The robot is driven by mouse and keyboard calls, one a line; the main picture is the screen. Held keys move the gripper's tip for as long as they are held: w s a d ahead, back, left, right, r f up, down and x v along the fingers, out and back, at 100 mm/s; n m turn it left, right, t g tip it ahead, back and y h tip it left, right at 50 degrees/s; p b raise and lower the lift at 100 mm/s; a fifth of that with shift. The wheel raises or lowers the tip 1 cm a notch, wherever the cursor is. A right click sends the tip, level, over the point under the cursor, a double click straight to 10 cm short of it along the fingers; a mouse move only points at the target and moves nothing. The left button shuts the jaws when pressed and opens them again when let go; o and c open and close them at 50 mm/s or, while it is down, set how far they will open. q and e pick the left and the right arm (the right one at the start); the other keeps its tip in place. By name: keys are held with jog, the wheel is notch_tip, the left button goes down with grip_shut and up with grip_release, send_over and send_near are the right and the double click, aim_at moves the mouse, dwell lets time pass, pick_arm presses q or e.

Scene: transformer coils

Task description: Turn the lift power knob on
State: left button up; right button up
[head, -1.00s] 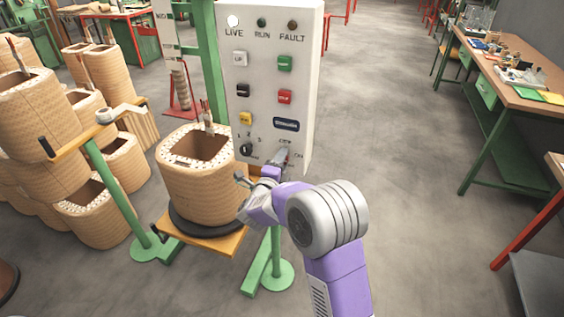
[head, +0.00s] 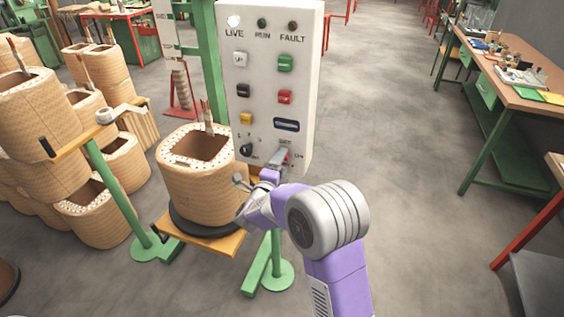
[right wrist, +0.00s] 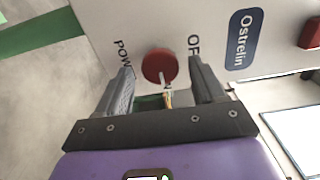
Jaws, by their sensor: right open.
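The red power knob (right wrist: 160,65) is on the white control panel, with the letters "POW" to its left and "OF" to its right in the right wrist view. A pale stripe runs down from its face. My right gripper (right wrist: 160,80) is open, with one finger on either side of the knob; I cannot tell whether either touches it. In the head view my right gripper (head: 279,158) is at the lower right of the control panel (head: 268,75) and covers most of the knob. My left gripper is not in view.
A black selector knob (head: 246,149) is left of my right gripper, with push buttons above. A wound coil (head: 201,178) stands on a yellow platform beside the panel. Stacked coils (head: 101,215) fill the left. The floor to the right is clear up to a workbench (head: 525,95).

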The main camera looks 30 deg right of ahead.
jog(key=v, duration=0.6)
jog(key=shift+s+a+p, duration=0.15)
jog(key=shift+p, duration=0.3)
jog(key=s+a+f+n+g+y+p, duration=0.1)
jog(key=a+f+n+y+p, duration=0.15)
jog(key=f+n+y, duration=0.35)
jog(key=s+a+f+n+y+p, duration=0.1)
jog(key=s+a+f+n, duration=0.2)
jog(key=f, duration=0.5)
jog(key=a+f+n+g+y+p, duration=0.1)
jog(key=a+f+n+y, duration=0.25)
jog(key=f+n, duration=0.3)
jog(key=s+a+f+n+g+y+p, duration=0.1)
jog(key=s+a+f+n+g+y, duration=0.1)
jog(key=s, duration=0.5)
jog(key=s+a+f+n+g+y+p, duration=0.1)
jog(key=s+a+f+n+g+y, duration=0.2)
jog(key=s, duration=0.4)
jog(key=s+a+f+n+g+y+p, duration=0.1)
jog(key=s+a+f+n+g+y, duration=0.1)
jog(key=s+a+f+n+g, duration=0.2)
jog(key=s+a+n, duration=0.1)
jog(key=s, duration=0.2)
jog(key=shift+s+a+p, duration=0.25)
jog(key=shift+s+p, duration=0.05)
jog(key=shift+s, duration=0.05)
jog(key=shift+y, duration=0.25)
